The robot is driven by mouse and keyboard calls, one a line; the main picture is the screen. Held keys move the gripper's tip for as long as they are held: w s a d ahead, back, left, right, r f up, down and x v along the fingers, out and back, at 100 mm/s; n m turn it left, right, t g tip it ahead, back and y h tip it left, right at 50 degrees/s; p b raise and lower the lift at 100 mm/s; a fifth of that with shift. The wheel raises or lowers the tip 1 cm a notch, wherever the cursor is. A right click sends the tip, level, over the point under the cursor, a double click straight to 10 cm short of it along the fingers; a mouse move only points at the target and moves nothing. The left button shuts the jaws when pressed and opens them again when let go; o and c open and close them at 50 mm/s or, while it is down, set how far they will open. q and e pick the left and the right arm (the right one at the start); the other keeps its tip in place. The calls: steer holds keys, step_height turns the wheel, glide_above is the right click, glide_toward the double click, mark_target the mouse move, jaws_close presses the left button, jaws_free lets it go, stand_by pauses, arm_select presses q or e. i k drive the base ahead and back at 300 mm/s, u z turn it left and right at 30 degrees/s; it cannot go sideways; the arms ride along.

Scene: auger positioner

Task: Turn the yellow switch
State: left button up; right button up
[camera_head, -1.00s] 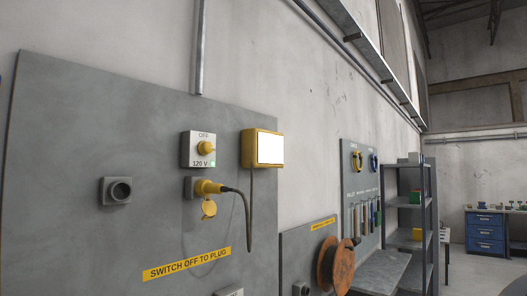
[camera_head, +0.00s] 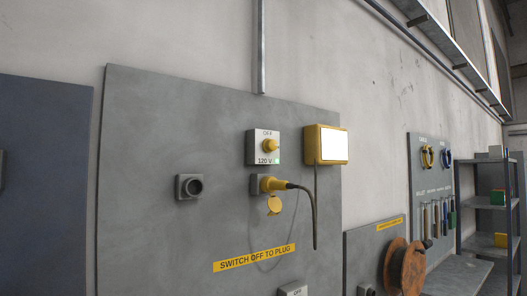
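The yellow switch (camera_head: 271,146) is a round knob on a light grey plate (camera_head: 254,151) marked "OFF" above and "120 V" below. A small green light (camera_head: 278,160) glows at the plate's lower right corner. The plate is fixed to a large grey panel (camera_head: 150,130). Just below the switch, a yellow plug (camera_head: 271,184) with a dark cable sits at a socket, with a round yellow cap (camera_head: 274,205) hanging under it. Neither of my grippers is in view.
A yellow lamp box (camera_head: 312,145) with a bright white face is right of the switch. An empty-looking round socket (camera_head: 190,187) is to the left. An orange cable reel (camera_head: 404,268) and shelves (camera_head: 487,204) stand farther right. A yellow label (camera_head: 254,258) reads "SWITCH OFF TO PLUG".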

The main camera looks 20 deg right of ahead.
mark_target(269, 146)
steer(key=u, duration=1.65)
steer(key=k, duration=0.35)
steer(key=z, duration=1.15)
